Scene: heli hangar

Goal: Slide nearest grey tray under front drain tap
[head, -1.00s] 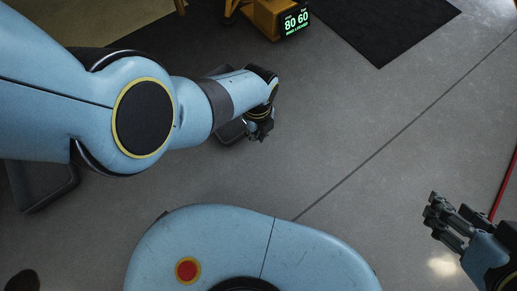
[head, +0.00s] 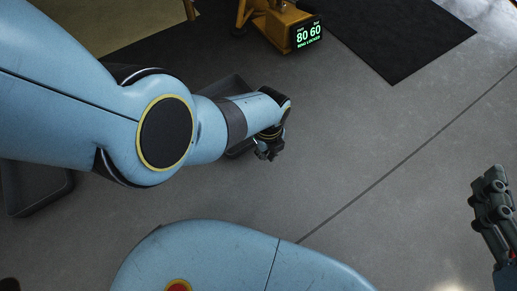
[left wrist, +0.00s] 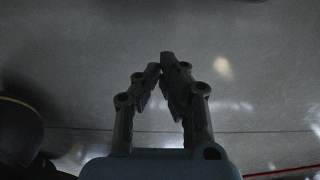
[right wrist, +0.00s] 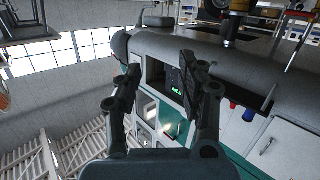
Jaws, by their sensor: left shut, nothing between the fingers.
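One grey tray (head: 234,85) lies on the floor by my left forearm, which hides its middle. Another grey tray (head: 40,203) lies at the left, partly covered by my left upper arm. My left gripper (head: 268,154) is just right of the first tray's near edge; I cannot tell if it touches. In the left wrist view its fingers (left wrist: 161,64) are closed together, empty, over bare floor. My right gripper (head: 490,178) is at the right edge of the head view. In the right wrist view its fingers (right wrist: 160,70) stand apart, empty. I cannot make out the drain tap.
A yellow stand with a lit display (head: 309,35) is at the top. A black mat (head: 405,35) lies right of it. The floor (head: 370,140) right of my left gripper is clear. The right wrist view shows a grey aircraft body (right wrist: 200,50) and white stairs (right wrist: 35,155).

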